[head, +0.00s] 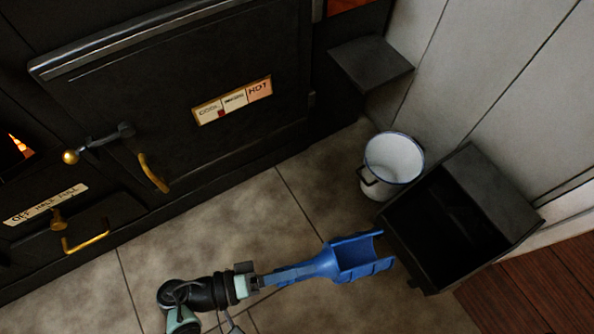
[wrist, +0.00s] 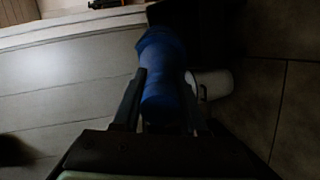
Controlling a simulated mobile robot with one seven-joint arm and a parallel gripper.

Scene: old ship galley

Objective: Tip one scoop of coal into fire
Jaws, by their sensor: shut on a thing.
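My gripper (head: 248,281) is shut on the handle of a blue scoop (head: 350,258), low over the tiled floor. The scoop's open end points right, toward a black coal box (head: 405,262), and is just short of it. The visible inside of the scoop is blue, and I see no coal in it. The box's inside is dark, so I cannot make out any coal. In the wrist view the scoop (wrist: 162,62) runs forward between my fingers (wrist: 162,98). Orange fire glow (head: 20,146) shows in an opening of the black stove at far left.
The black stove (head: 110,110) fills the upper left, with brass handles and a dial plate (head: 232,101). A white bucket (head: 394,158) stands beside the coal box. A dark ledge (head: 370,62) juts out above the bucket. Tiled floor (head: 240,215) before the stove is clear.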

